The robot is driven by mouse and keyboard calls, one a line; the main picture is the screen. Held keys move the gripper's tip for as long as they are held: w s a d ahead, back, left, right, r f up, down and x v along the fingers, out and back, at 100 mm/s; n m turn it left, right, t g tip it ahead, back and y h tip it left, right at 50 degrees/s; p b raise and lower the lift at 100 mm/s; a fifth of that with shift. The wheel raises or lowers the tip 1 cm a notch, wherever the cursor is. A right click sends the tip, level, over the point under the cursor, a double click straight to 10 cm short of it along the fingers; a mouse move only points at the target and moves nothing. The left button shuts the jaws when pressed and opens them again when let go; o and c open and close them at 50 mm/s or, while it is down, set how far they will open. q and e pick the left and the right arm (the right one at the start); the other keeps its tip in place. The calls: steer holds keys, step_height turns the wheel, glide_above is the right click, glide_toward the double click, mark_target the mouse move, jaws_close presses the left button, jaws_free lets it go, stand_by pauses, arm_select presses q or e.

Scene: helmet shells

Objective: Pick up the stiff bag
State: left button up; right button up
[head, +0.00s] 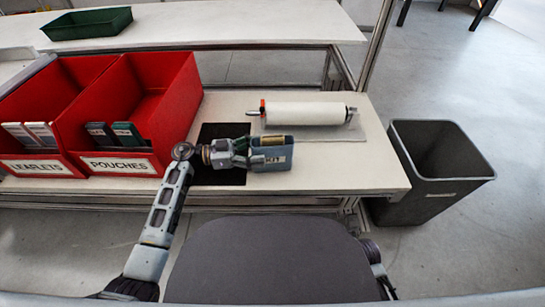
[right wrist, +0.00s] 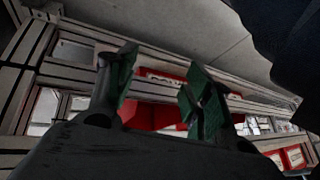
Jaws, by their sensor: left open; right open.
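The stiff bag (head: 276,158) looks like a small grey-blue upright packet with a pale label, at the right edge of a black mat (head: 222,177) on the white table. My left gripper (head: 254,153) is open, with its fingers at the left side of the bag. Whether the fingers touch it or lie around it I cannot tell. My right gripper (right wrist: 160,95) is open and empty in the right wrist view, its green-padded fingers apart. The bag cannot be made out in that view.
Two red bins, marked LEAFLETS (head: 38,167) and POUCHES (head: 120,164), stand to the left with packets inside. A white roll (head: 305,113) lies behind the bag. A grey waste bin (head: 430,195) stands right of the table. A green tray (head: 88,24) is on the back shelf.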

mark_target(272, 148)
arm_select(q)
steer(key=shift+d, duration=0.15)
steer(key=shift+d, duration=0.2)
steer(key=shift+w+d+b, duration=0.2)
steer(key=shift+d+b, duration=0.35)
steer(key=shift+d, duration=0.05)
steer(key=shift+w+d+r+b, duration=0.15)
steer(key=shift+d+b, duration=0.25)
steer(key=shift+d, duration=0.2)
steer(key=shift+w+d+b, duration=0.1)
steer(key=shift+d+b, duration=0.25)
steer(key=shift+d, duration=0.7)
arm_select(e)
steer(key=shift+m+t+y, duration=0.3)
steer(key=shift+t, duration=0.2)
steer(key=shift+a+f, duration=0.25)
steer(key=shift+f, duration=1.1)
steer(key=shift+a+f, duration=0.25)
steer(key=shift+f, duration=1.05)
arm_select(q)
steer(key=shift+c, duration=0.3)
steer(key=c, duration=1)
steer(key=shift+c, duration=0.2)
steer(key=shift+r, duration=0.15)
arm_select(e)
steer(key=shift+r, duration=0.15)
